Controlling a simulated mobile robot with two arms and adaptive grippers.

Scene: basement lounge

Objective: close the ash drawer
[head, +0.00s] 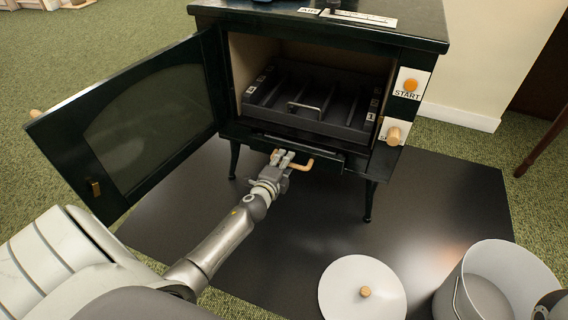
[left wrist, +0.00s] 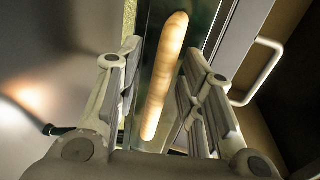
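The ash drawer (head: 333,158) is low on the front of the dark green stove, under the firebox opening, with a wooden bar handle (head: 301,164). How far it stands out is hard to tell. My left gripper (head: 284,158) is at the left part of this handle. In the left wrist view, the wooden handle (left wrist: 166,70) runs between the two spread fingers of my left gripper (left wrist: 165,82), with gaps visible on both sides.
The stove door (head: 150,120) stands wide open to the left. A dark tray (head: 308,105) with a metal handle sits in the firebox. A round lid (head: 361,292) and a metal bucket (head: 500,288) are on the dark floor mat (head: 440,205). START and another knob are at the right.

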